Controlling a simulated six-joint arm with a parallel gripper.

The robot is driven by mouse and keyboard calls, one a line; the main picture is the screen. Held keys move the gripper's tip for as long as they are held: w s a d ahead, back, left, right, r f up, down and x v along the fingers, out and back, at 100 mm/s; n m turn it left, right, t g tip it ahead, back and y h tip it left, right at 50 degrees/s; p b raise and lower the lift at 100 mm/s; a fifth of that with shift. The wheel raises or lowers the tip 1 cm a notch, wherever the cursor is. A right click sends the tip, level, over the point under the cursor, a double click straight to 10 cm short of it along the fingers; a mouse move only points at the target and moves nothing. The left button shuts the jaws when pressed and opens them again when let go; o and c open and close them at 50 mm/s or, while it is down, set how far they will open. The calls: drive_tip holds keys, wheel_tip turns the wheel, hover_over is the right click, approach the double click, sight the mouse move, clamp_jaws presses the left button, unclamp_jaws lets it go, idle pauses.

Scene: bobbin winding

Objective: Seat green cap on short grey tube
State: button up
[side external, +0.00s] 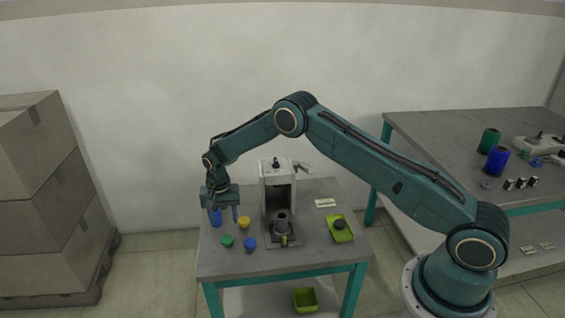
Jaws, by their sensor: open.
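The green cap (227,240) lies on the near left part of the grey worktable, beside a blue cap (250,243) and a yellow cap (244,222). A short grey tube-like part (282,218) stands upright in the white and grey machine (277,178); I cannot tell for certain that it is the task's tube. My gripper (219,211) points down at the table's left side, behind and slightly left of the green cap. It is open. A blue cylinder (216,218) shows below and between its fingers; contact cannot be told. No cap is in my gripper.
A green tray (340,230) with a dark round part lies right of the machine. A white label (325,203) lies behind it. A second table (440,135) at right holds green and blue spools. Stacked boxes (40,190) stand at left. The worktable's front right is clear.

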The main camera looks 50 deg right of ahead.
sight(227, 238)
drive_tip(key=shift+f, duration=0.25)
drive_tip(key=shift+f, duration=3.55)
drive_tip(key=shift+r, duration=0.1)
drive_tip(key=c, duration=0.6)
drive_tip(key=shift+r, duration=0.1)
drive_tip(key=shift+c, duration=0.2)
drive_tip(key=shift+r, duration=2.4)
